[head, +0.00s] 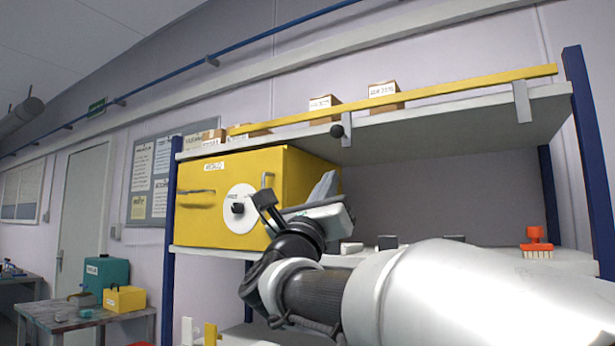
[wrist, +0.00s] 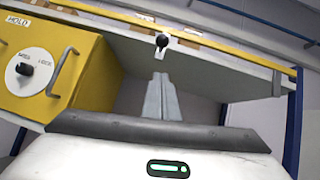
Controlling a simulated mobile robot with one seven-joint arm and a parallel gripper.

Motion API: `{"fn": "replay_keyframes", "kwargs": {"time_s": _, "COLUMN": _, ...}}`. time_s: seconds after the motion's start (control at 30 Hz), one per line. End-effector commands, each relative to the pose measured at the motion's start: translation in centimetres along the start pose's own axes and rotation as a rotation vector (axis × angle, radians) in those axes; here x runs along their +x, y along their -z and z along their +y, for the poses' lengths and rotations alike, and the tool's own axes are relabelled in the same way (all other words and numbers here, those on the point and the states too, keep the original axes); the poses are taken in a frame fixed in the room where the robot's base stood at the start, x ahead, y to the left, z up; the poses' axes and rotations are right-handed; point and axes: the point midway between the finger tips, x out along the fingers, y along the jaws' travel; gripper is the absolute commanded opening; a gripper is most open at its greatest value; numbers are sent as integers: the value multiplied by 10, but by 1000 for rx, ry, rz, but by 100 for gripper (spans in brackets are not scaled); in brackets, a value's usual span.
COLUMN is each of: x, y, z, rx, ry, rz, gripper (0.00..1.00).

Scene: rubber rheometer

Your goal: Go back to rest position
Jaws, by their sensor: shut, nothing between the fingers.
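My gripper (head: 326,186) is raised in front of the shelf rack, just right of the yellow machine's front in the head view. In the wrist view my gripper (wrist: 161,82) has its two grey fingers together, with nothing between them. The yellow machine (head: 215,178) has a white round plate with a dark knob (head: 238,208) and handles on its front. It also shows at the left of the wrist view (wrist: 85,75). A black ball (head: 337,131) shows by the upper shelf's edge, and in the wrist view it is just beyond my fingertips (wrist: 162,40).
The upper shelf (head: 470,124) with a yellow rail hangs above my gripper, with small boxes (head: 384,92) on it. A red brush (head: 536,243) and dark blocks lie on the lower shelf. A side table (head: 85,314) with a teal box stands at the left.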

Motion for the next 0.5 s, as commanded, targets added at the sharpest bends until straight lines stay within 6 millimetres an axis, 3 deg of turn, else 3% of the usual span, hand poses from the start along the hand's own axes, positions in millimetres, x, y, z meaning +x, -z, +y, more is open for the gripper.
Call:
{"fn": "replay_keyframes", "kwargs": {"time_s": 0.2, "x": -17, "y": 0, "z": 0, "rx": 0, "ry": 0, "rz": 1, "gripper": 0}}
{"fn": "replay_keyframes", "kwargs": {"time_s": 0.5, "x": -17, "y": 0, "z": 0, "rx": 0, "ry": 0, "rz": 1, "gripper": 0}}
